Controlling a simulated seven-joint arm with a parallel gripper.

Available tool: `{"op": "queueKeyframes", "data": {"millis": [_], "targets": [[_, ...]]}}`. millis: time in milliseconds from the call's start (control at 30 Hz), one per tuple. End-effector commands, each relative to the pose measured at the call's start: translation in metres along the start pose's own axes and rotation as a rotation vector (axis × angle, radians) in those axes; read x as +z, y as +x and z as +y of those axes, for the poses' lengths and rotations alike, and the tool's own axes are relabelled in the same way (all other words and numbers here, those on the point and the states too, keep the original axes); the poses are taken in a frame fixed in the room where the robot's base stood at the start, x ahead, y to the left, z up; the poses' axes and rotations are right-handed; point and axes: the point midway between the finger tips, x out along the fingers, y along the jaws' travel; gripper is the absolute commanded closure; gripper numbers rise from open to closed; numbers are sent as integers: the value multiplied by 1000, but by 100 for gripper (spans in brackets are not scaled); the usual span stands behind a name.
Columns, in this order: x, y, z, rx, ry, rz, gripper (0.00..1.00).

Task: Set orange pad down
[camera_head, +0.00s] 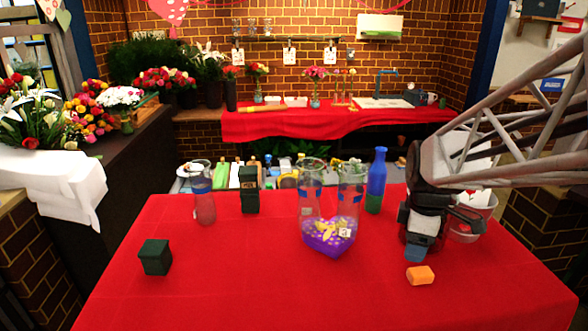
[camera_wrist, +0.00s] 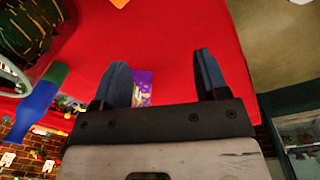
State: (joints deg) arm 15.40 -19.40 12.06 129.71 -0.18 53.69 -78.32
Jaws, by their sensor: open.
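The orange pad (camera_head: 420,275) lies on the red table (camera_head: 250,290), towards its right front. It also shows, cut off, at the top edge of the wrist view (camera_wrist: 120,3). My gripper (camera_head: 415,253) is just behind and above the pad in the head view. In the wrist view my gripper (camera_wrist: 163,72) has its two dark blue fingers spread wide apart, with no pad between them. The pad and the fingers are apart in the wrist view.
A purple packet (camera_wrist: 142,88) shows between the fingers. A blue-green bottle (camera_head: 376,180), clear vases (camera_head: 350,187) and a purple heart box (camera_head: 328,240) stand left of my gripper. A dark green block (camera_head: 155,257) sits at left. The front middle is clear.

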Motion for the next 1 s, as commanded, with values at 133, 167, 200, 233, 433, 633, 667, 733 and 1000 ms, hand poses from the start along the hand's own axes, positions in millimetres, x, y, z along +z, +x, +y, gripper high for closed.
{"op": "queueKeyframes", "data": {"millis": [133,167,200,233,433,633,667,733,1000], "targets": [[-13,-13,-31,28,174,12,33],[-15,-15,-38,32,212,15,33],[-18,-17,-46,38,261,19,33],[-20,-19,-52,43,297,23,33],[-31,-29,-93,67,545,54,33],[-37,-35,-133,82,792,95,33],[-38,-36,-139,83,827,102,33],[-39,-37,-151,84,905,116,33],[-40,-37,-179,82,1094,152,33]]}}
